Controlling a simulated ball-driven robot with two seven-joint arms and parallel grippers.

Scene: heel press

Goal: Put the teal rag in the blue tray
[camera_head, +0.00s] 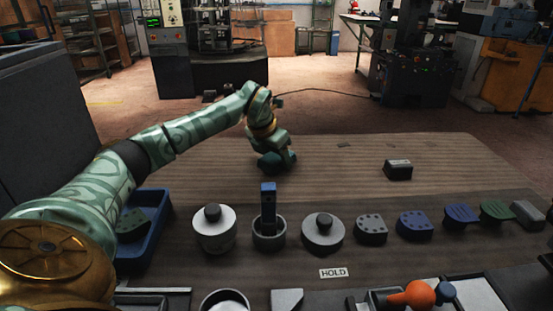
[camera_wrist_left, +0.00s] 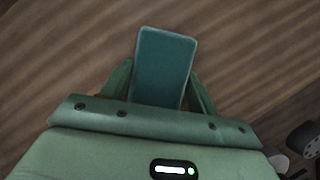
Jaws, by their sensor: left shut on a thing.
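The teal rag (camera_wrist_left: 164,65) shows in the left wrist view as a flat, folded rectangle between the two fingers of my left gripper (camera_wrist_left: 161,82). The gripper is shut on it. In the head view my left gripper (camera_head: 274,161) is over the back middle of the table, pointing down; whether the rag touches the table I cannot tell. The blue tray (camera_head: 161,209) is at the left of the table, partly hidden behind my left arm. A dark green piece (camera_head: 131,226) lies in it. My right gripper is not in view.
Two round lidded pots (camera_head: 213,236) (camera_head: 323,240) stand in front, with a small pot (camera_head: 269,238) holding a blue upright piece between them. Several grey, blue and green blocks (camera_head: 415,225) run to the right. A dark block (camera_head: 398,170) stands behind them. The table's back middle is mostly clear.

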